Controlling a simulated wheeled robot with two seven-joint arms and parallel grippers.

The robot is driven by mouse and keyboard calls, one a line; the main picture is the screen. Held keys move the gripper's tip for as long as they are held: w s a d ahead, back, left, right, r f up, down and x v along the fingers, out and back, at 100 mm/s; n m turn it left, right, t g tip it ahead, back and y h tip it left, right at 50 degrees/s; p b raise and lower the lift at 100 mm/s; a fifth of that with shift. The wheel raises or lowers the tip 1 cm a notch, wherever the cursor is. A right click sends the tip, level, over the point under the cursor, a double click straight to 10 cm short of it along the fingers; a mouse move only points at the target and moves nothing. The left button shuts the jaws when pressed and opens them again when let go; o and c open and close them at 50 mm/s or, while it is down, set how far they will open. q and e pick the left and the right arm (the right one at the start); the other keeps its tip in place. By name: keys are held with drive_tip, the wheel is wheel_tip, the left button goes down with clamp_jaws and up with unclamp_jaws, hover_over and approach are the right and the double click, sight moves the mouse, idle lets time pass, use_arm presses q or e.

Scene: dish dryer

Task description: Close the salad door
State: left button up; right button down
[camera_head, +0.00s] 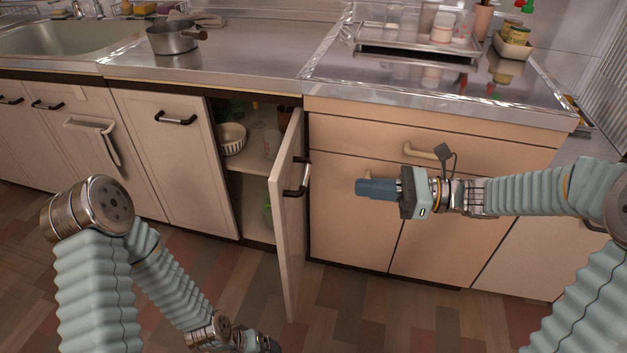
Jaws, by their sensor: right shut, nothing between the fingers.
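An open cabinet door (289,222), pale with a dark handle (304,175), swings out from the lower cabinet and stands nearly edge-on to me. It shows no salad label, so I cannot tell from its look that it is the salad door. Behind it the cabinet interior (245,185) shows shelves with a striped bowl and jars. My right gripper (362,188) is shut and empty, to the right of the door and apart from it, in front of the beige cabinet. My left gripper (270,345) is low at the bottom edge, left of the door's lower end, mostly cut off.
Beige drawers and doors (430,130) with handles stand close behind my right gripper. A pan (174,38) sits on the metal counter beside the sink (60,37). A tray (418,48) of cups stands at the back right. The floor (370,310) in front is clear.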

sight(281, 181)
drive_tip(key=x, duration=1.3)
drive_tip(key=shift+a+f, duration=0.1)
drive_tip(key=shift+a, duration=0.3)
drive_tip(key=shift+a, duration=0.1)
